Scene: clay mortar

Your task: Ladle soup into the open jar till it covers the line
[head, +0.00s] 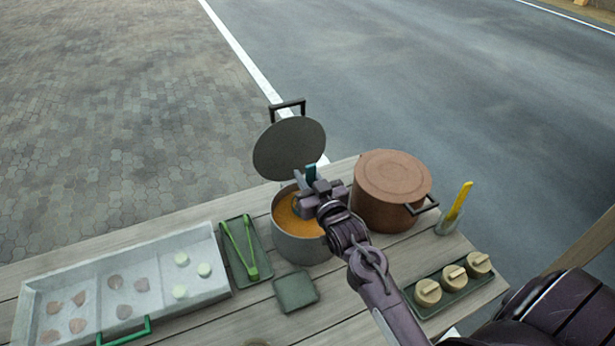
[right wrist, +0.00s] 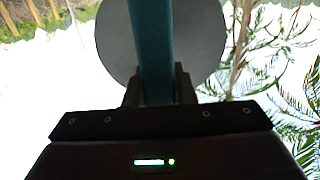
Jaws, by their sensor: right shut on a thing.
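An open pot (head: 300,247) of orange soup (head: 293,214) stands near the middle of the table. Its round grey lid (head: 289,147) is tilted up behind it, and also shows in the right wrist view (right wrist: 195,40). My right gripper (head: 312,196) is over the pot's right side, shut on the teal handle of a ladle (head: 311,172). In the right wrist view the handle (right wrist: 152,45) runs up between the fingers (right wrist: 157,85). The ladle's bowl is hidden. I cannot make out an open jar with a line. My left gripper is not in view.
A lidded brown pot (head: 385,200) stands right of the soup. A cup (head: 447,228) with a yellow utensil and a tray of cream lidded containers (head: 455,300) are farther right.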

